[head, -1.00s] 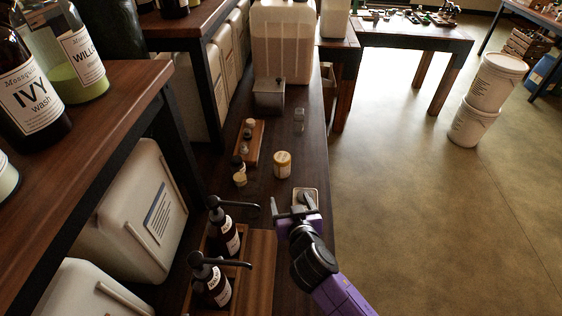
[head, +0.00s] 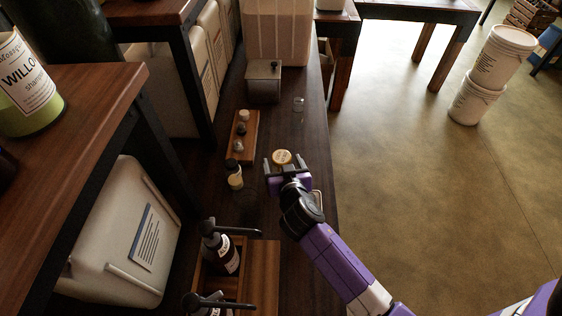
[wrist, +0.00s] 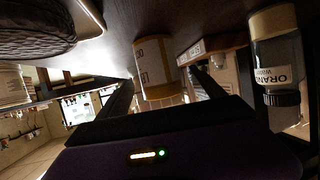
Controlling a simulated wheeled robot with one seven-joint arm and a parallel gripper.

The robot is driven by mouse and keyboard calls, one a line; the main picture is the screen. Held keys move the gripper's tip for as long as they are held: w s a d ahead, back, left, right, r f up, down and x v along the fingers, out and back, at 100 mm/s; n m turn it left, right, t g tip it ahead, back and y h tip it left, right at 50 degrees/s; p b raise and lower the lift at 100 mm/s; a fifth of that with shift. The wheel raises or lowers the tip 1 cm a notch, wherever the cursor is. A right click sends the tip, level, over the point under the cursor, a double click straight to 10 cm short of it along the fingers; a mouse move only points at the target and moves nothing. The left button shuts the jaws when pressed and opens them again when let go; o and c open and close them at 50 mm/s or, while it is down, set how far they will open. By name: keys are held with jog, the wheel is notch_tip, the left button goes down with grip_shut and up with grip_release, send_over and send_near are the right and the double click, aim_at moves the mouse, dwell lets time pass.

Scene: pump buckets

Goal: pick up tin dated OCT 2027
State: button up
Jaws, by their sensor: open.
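A small round tin (head: 282,156) with a pale lid stands on the dark wood counter (head: 275,205). My gripper (head: 282,164) is open, its two fingers pointing at the tin from the near side. In the wrist view the tin (wrist: 154,68) appears between the open fingers, a little beyond them, with a tan and white label. Its printing is too small to read, so I cannot confirm the date. I cannot tell whether a finger touches it.
A small bottle labelled ORANGE (wrist: 275,65) stands beside the tin; a wooden rack (head: 245,143) with small jars lies left of it. A metal box (head: 264,88) and clear glass (head: 298,103) stand farther back. A pump bottle (head: 226,257) stands nearer. The counter's right edge is close.

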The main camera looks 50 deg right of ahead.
jog(key=shift+p+x, duration=0.45)
jog(key=shift+x, duration=2)
jog(key=shift+a+f, duration=0.1)
jog(key=shift+f, duration=0.1)
jog(key=c, duration=1.6)
jog(key=shift+r, duration=0.1)
